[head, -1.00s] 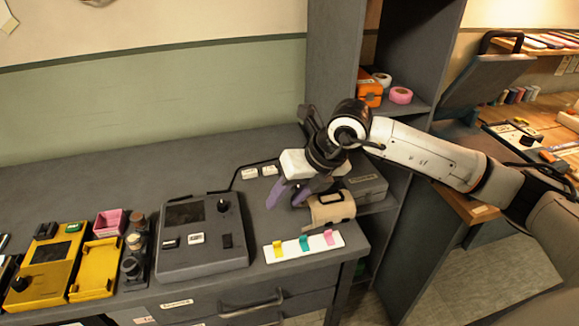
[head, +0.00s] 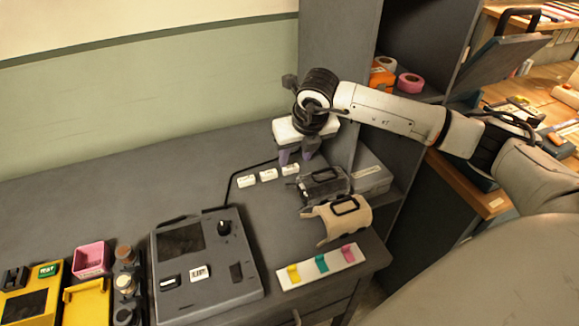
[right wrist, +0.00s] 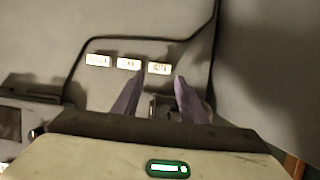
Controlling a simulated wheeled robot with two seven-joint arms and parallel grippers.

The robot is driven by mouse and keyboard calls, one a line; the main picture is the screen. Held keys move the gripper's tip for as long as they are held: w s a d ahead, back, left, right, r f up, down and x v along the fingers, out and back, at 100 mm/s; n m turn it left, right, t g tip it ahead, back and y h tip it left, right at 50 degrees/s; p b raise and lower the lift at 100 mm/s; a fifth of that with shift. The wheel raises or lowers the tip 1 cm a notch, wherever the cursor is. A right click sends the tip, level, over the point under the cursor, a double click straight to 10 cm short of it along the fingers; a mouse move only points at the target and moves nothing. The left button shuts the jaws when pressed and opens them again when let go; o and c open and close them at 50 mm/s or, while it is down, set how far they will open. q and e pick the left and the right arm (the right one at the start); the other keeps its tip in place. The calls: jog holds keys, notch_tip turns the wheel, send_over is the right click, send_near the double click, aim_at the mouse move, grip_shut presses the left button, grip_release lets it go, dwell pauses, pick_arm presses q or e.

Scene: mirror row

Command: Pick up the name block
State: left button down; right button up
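Three small white blocks with dark lettering lie in a row on the grey desk: a left one (head: 246,181), a middle one (head: 268,175) and a right one (head: 290,169). The lettering is too small to tell which is the name block. In the right wrist view they are the left block (right wrist: 97,60), the middle block (right wrist: 129,65) and the right block (right wrist: 159,69). My right gripper (head: 296,158) points down above the right block. Its purple fingers (right wrist: 160,78) are apart, with the right block showing between and just beyond their tips. My left gripper is out of view.
A dark handled holder (head: 323,187) and a tan handled holder (head: 338,221) stand just right of the blocks. A grey control panel (head: 205,262) is at the front left. A white strip with coloured tabs (head: 320,267) lies near the front edge. Desk left of the blocks is clear.

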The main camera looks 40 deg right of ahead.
aim_at(291, 167)
jog(key=p+x, duration=0.1)
jog(key=x, duration=0.3)
jog(key=shift+w+f, duration=0.1)
jog(key=shift+w, duration=0.15)
jog(key=shift+w+f, duration=0.15)
jog(key=shift+f, duration=0.4)
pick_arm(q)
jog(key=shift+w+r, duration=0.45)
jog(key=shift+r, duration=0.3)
pick_arm(e)
jog(key=c, duration=0.7)
